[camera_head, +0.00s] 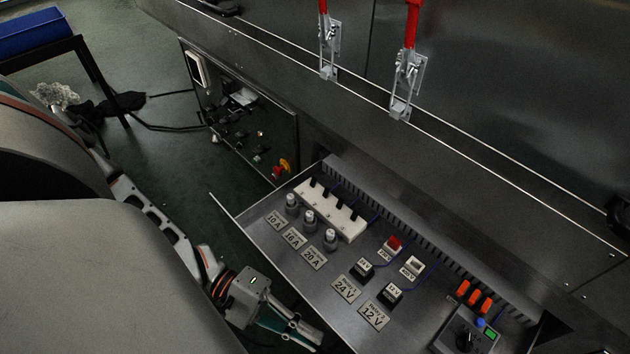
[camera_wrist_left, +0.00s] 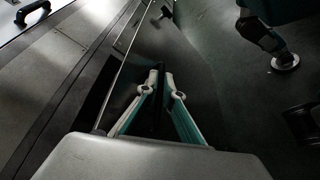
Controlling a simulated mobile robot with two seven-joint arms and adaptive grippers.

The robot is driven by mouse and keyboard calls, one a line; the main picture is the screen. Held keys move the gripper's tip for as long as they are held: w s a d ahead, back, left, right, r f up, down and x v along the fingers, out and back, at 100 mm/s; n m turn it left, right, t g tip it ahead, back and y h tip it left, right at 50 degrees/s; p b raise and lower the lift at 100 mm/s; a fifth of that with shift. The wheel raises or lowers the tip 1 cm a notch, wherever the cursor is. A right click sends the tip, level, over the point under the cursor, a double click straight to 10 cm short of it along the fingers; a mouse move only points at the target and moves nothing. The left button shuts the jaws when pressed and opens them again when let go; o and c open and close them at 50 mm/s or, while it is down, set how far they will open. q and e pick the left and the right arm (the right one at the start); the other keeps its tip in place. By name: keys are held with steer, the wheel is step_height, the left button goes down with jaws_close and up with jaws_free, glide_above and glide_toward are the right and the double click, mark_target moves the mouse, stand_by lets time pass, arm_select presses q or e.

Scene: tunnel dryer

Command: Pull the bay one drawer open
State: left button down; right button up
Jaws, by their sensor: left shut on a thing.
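The bay drawer (camera_head: 410,328) stands out from under the dark metal cabinet in the head view, its inside showing from above. It holds fuses, switches and labels such as 20 A, 24 V and 12 V. My left gripper (camera_head: 301,333) is low at the drawer's front, on its outer side. In the left wrist view the two fingers (camera_wrist_left: 164,92) are closed around a dark bar, which looks like the drawer's handle. The handle is hidden in the head view. My right gripper is in neither view.
Two red-handled toggle clamps (camera_head: 328,48) (camera_head: 407,70) sit on the cabinet above. A control panel with a red and yellow knob (camera_head: 283,167) is left of the drawer. A blue bin (camera_head: 30,32) stands at the far left.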

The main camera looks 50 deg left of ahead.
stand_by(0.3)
arm_select(q)
steer(key=c, duration=2.5)
jaws_free()
steer(key=shift+a, duration=0.1)
steer(key=v, duration=1.2)
